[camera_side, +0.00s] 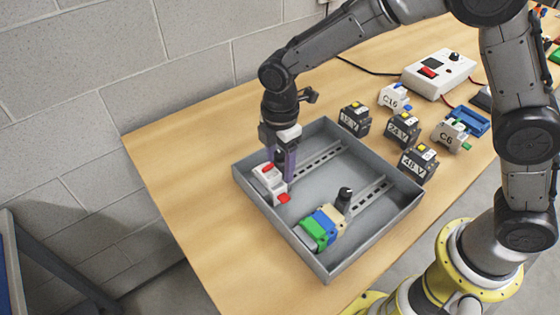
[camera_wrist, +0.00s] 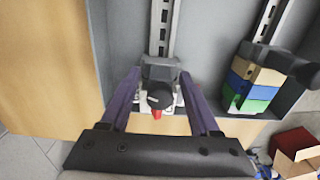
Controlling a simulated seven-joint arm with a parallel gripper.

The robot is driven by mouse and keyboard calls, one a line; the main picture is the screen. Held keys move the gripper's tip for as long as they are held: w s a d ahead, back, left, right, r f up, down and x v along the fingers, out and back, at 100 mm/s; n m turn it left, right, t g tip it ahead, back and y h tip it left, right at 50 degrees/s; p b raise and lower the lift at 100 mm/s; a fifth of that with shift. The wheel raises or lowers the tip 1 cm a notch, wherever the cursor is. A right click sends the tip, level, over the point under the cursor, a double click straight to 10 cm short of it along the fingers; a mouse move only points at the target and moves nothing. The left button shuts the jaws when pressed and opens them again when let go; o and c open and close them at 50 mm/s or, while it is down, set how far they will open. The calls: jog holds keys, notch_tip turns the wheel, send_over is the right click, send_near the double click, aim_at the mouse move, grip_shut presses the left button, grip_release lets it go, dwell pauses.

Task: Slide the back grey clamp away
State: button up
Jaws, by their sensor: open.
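The back grey clamp (camera_wrist: 160,69), dark with a black knob (camera_wrist: 159,97), sits on the back rail (camera_side: 318,159) against a white module (camera_side: 268,180) with red parts. My gripper (camera_side: 284,165) is down over this rail end. In the wrist view its two purple fingers (camera_wrist: 160,78) stand open on either side of the clamp; I cannot tell if they touch it. In the side view the fingers partly hide the clamp. A second dark clamp (camera_side: 344,198) with a black knob stands on the front rail (camera_side: 370,192), beside beige, blue and green blocks (camera_side: 320,226).
Both rails lie in a grey tray (camera_side: 395,228) with raised walls. The back rail is bare beyond the clamp. Several labelled dark modules (camera_side: 403,129) stand right of the tray. A white box (camera_side: 438,73) with a red switch stands farther back.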

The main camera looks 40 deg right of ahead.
grip_shut()
dwell(1.4)
